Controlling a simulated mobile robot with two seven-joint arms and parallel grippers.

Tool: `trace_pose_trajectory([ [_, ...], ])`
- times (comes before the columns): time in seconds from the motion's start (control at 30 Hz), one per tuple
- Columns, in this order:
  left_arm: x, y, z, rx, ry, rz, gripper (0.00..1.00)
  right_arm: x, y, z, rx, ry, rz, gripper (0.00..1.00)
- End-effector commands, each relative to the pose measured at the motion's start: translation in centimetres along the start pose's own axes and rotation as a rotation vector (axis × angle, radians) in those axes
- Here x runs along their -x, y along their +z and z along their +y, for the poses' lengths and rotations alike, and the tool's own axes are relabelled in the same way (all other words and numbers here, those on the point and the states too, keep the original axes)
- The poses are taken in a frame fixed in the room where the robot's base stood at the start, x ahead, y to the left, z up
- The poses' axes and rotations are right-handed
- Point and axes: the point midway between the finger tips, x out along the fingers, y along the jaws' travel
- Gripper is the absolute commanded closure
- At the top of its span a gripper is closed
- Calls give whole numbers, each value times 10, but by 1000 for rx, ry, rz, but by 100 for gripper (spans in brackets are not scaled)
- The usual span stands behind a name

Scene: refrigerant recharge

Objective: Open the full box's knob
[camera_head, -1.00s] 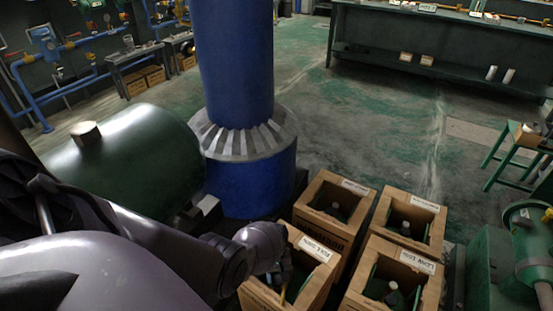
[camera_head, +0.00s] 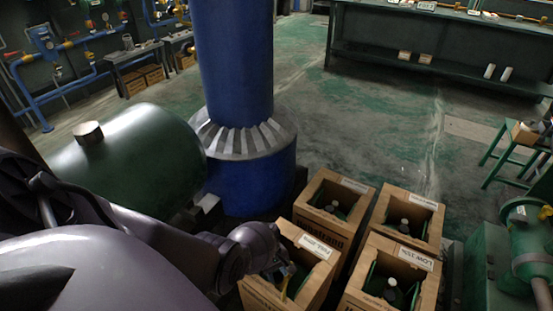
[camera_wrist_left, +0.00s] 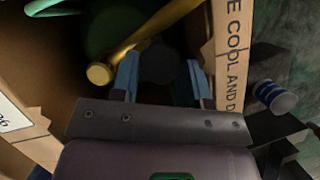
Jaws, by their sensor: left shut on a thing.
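My left gripper (camera_head: 280,272) reaches down into the front-left cardboard box (camera_head: 316,284), whose white label (camera_head: 317,247) is too small to read surely. In the left wrist view, the two blue-tipped fingers (camera_wrist_left: 160,82) are shut on a dark round knob (camera_wrist_left: 159,62) inside the box. A brass-yellow stem (camera_wrist_left: 128,48) with a round end lies beside the left finger, and dark green cylinder surface shows behind. Most of the cylinder is hidden by shadow and my gripper. My right gripper is out of view.
Three similar boxes with dark bottles stand close by: back left (camera_head: 334,204), back right (camera_head: 411,217) and front right (camera_head: 392,268). A blue column (camera_head: 240,130) and a green tank (camera_head: 125,160) are to the left. Green machinery (camera_head: 525,240) stands at right.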

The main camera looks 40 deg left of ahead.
Motion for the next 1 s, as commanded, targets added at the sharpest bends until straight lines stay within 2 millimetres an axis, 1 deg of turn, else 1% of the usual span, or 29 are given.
trace_pose_trajectory([
  [0.17, 1, -1, 0, -1, 1, 2, 82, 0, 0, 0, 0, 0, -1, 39],
  [0.2, 1, -1, 0, -1, 1, 2, 57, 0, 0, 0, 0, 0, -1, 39],
  [0.27, 1, -1, 0, -1, 1, 2, 48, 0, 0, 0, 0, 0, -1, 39],
  [0.53, 1, 0, 0, -2, 0, 1, 48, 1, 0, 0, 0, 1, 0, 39],
  [0.63, 7, 0, 1, -2, 3, 2, 48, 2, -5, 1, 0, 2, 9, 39],
  [0.77, 26, 0, 4, -4, 8, 5, 48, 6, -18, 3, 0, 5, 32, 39],
  [0.9, 55, 0, 5, -5, 12, 8, 48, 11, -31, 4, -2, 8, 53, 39],
  [1.0, 73, 1, 4, -4, 10, 6, 48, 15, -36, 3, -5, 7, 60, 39],
])
